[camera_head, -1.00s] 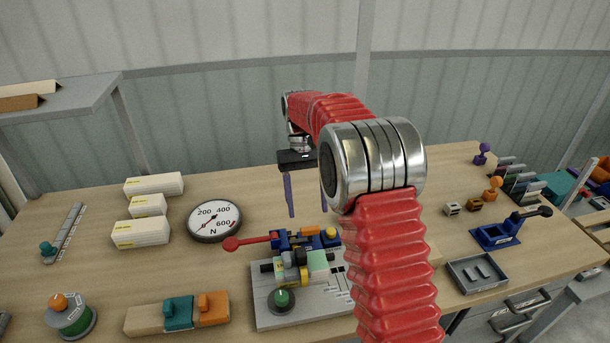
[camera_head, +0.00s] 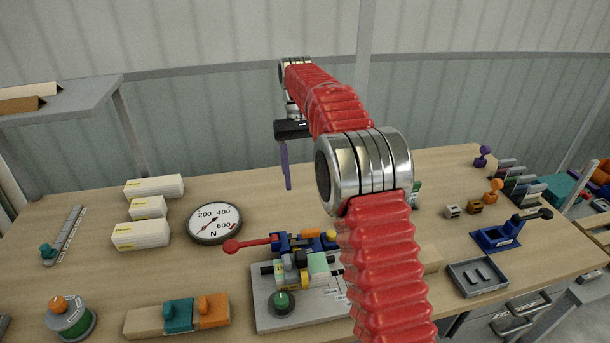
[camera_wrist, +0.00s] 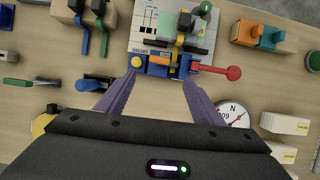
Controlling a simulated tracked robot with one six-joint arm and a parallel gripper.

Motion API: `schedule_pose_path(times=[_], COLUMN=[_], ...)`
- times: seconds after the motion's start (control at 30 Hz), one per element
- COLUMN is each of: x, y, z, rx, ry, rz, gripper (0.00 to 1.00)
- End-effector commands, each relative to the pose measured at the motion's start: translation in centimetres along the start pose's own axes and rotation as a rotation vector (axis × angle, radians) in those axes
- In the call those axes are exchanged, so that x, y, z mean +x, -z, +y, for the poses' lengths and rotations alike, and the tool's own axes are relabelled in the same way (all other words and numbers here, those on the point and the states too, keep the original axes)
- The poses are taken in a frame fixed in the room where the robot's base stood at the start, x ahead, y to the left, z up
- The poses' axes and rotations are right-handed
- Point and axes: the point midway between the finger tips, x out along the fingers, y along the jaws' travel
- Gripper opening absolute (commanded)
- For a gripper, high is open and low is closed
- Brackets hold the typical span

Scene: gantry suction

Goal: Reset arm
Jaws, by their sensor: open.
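My gripper (camera_wrist: 150,90) shows in the wrist view with its two purple fingers spread apart and nothing between them. In the head view one purple finger (camera_head: 285,165) hangs below the black gripper body, above the back of the bench; the other finger is hidden behind my red arm. The same blue clamp (camera_head: 290,243) stands in front of the gripper in the head view.
The wooden bench (camera_head: 90,240) holds a round force gauge (camera_head: 215,222), several white boxes (camera_head: 142,235), teal and orange blocks (camera_head: 178,316), a grey tray (camera_head: 478,279) and a blue lever device (camera_head: 497,234). A grey shelf (camera_head: 60,97) stands at the left. Air above the bench is free.

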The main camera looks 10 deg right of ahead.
Motion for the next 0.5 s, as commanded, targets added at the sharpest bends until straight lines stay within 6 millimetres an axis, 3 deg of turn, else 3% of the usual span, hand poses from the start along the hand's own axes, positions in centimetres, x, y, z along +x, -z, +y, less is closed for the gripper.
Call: schedule_pose_path(times=[0.33,0.5], x=[0.1,3.0], y=[1.3,2.9], z=[0.0,0.0], rx=[-0.001,-0.001], ry=[0.0,0.0], rz=[0.051,0.073], gripper=[0.61,0.61])
